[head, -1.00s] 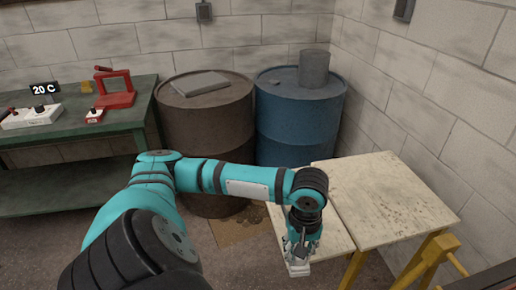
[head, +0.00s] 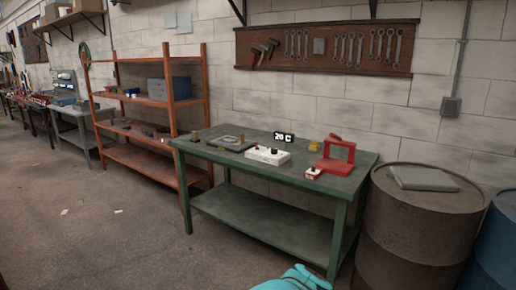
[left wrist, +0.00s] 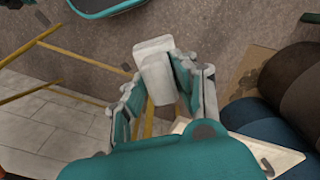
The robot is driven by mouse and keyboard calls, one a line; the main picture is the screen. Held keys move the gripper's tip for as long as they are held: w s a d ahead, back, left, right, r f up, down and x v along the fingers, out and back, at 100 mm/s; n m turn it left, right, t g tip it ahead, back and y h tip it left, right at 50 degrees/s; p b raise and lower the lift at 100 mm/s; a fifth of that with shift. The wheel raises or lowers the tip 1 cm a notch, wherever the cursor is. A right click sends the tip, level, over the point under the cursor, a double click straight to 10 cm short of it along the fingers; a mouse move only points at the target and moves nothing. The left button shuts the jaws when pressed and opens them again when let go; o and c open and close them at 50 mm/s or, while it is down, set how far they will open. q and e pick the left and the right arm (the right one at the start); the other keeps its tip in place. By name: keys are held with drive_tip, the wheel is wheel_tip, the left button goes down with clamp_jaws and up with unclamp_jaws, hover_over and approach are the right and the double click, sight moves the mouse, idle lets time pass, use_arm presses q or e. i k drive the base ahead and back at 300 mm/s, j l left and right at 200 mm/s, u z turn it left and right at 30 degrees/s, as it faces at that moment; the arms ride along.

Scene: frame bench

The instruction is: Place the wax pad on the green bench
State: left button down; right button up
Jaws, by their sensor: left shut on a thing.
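The green bench (head: 268,158) stands in the middle of the head view against the wall, with a lower shelf. My left gripper (left wrist: 160,84) shows only in the left wrist view. It is shut on a pale, whitish block, which I take as the wax pad (left wrist: 153,60), held between its two fingers. The pad sticks out past the fingertips, over floor. In the head view only a teal piece of my arm shows at the bottom edge, and the pad is out of sight. My right gripper is in neither view.
On the bench are a white box with a black knob (head: 267,155), a temperature display (head: 284,137), a red frame (head: 337,157), a small red-and-white box (head: 313,173) and a dark flat plate (head: 231,143). The front left top is bare. A brown drum (head: 412,225) stands close right.

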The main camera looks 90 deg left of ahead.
sight(296, 167)
drive_tip(key=i+j+u, duration=0.15)
drive_tip(key=j+u, duration=0.3)
drive_tip(key=i+j+u, duration=0.15)
drive_tip(key=j+u, duration=0.25)
drive_tip(key=i+j+u, duration=0.2)
drive_tip(key=u, duration=0.25)
drive_tip(key=i+j+u, duration=0.15)
drive_tip(key=u, duration=0.25)
drive_tip(key=i, duration=0.1)
